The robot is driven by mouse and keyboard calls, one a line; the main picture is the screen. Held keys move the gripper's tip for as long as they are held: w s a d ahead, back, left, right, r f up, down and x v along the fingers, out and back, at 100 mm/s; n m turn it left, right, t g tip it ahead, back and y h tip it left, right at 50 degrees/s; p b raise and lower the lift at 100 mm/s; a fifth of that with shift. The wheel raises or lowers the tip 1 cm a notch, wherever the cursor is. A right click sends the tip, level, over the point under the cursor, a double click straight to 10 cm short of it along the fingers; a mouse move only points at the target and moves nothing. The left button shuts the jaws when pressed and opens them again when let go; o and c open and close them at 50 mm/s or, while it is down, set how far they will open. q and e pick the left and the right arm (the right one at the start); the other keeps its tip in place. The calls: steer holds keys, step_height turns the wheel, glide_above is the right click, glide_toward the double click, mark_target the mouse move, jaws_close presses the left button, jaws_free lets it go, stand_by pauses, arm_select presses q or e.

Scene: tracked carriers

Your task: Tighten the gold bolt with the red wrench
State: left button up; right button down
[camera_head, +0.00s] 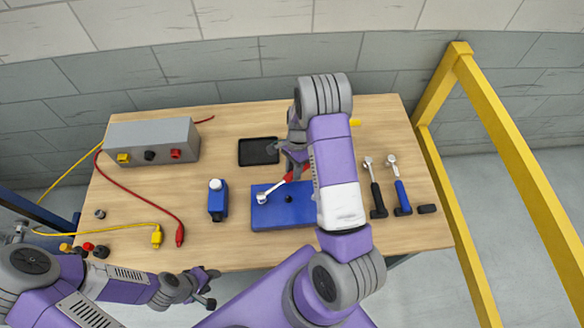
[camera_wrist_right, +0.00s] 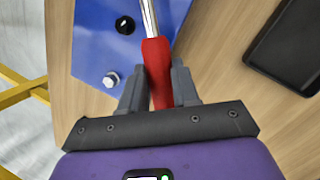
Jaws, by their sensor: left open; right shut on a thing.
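My right gripper (camera_wrist_right: 158,88) is shut on the red handle of the red wrench (camera_wrist_right: 157,62). In the head view the wrench's silver head (camera_head: 262,198) is over the left part of the blue plate (camera_head: 270,221); I cannot tell whether it touches. The gold bolt is not visible. A black bolt (camera_head: 289,198) stands near the plate's middle, and it also shows in the wrist view (camera_wrist_right: 125,25). A silver bolt (camera_wrist_right: 110,79) is on the plate, hidden by my arm in the head view. My left gripper (camera_head: 210,288) is open and empty by the table's front edge.
A black-handled wrench (camera_head: 376,193) and a blue-handled wrench (camera_head: 401,192) lie at right, beside a black block (camera_head: 427,209). A black tray (camera_head: 258,151) lies behind the plate. A grey box (camera_head: 152,140) with cables is at back left.

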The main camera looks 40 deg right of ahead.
steer(key=shift+s+m, duration=0.5)
steer(key=shift+s, duration=0.15)
steer(key=shift+s+a+m+t, duration=0.1)
steer(key=shift+s+m+t, duration=0.3)
steer(key=shift+s+m, duration=0.25)
steer(key=shift+s, duration=0.1)
steer(key=shift+s+a+m+y, duration=0.1)
steer(key=shift+s+m+y, duration=0.2)
steer(key=shift+s+m, duration=0.3)
